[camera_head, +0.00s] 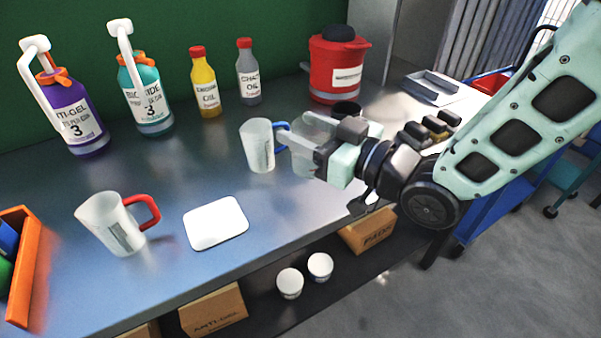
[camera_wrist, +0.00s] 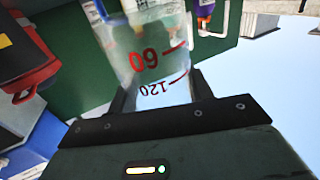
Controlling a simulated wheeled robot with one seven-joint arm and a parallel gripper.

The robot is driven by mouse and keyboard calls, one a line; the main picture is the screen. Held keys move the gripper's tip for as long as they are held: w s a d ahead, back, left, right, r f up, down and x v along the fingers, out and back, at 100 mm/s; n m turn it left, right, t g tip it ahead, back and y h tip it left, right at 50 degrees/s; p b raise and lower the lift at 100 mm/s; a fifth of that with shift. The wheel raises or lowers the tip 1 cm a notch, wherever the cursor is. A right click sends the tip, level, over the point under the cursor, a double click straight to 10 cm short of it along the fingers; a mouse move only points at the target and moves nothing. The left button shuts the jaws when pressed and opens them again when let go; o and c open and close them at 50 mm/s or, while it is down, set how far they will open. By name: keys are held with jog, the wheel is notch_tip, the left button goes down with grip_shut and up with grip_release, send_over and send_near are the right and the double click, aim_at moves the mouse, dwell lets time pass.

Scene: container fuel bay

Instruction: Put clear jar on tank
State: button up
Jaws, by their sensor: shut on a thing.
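The clear jar (camera_head: 308,128) is a see-through vessel held above the bench, right of centre in the head view. In the wrist view the clear jar (camera_wrist: 150,55) shows red markings "60" and "120" and stands between the fingers. My gripper (camera_head: 322,150) is shut on it; its fingers also show in the wrist view (camera_wrist: 160,95). The red tank (camera_head: 335,75), with a black top and white label, stands at the back right of the bench, behind and apart from the jar. Part of a red body (camera_wrist: 22,60) shows at the left of the wrist view.
A blue-handled mug (camera_head: 257,146) stands just left of the jar. A red-handled mug (camera_head: 110,222) and a white pad (camera_head: 216,222) lie nearer the front. Pump bottles (camera_head: 150,95) and smaller bottles (camera_head: 204,82) line the back. A metal tray (camera_head: 432,86) is at right.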

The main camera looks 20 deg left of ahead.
aim_at(306, 167)
jog(key=shift+f, duration=3.55)
jog(key=shift+f, duration=0.15)
jog(key=o, duration=1)
jog(key=shift+c, duration=0.2)
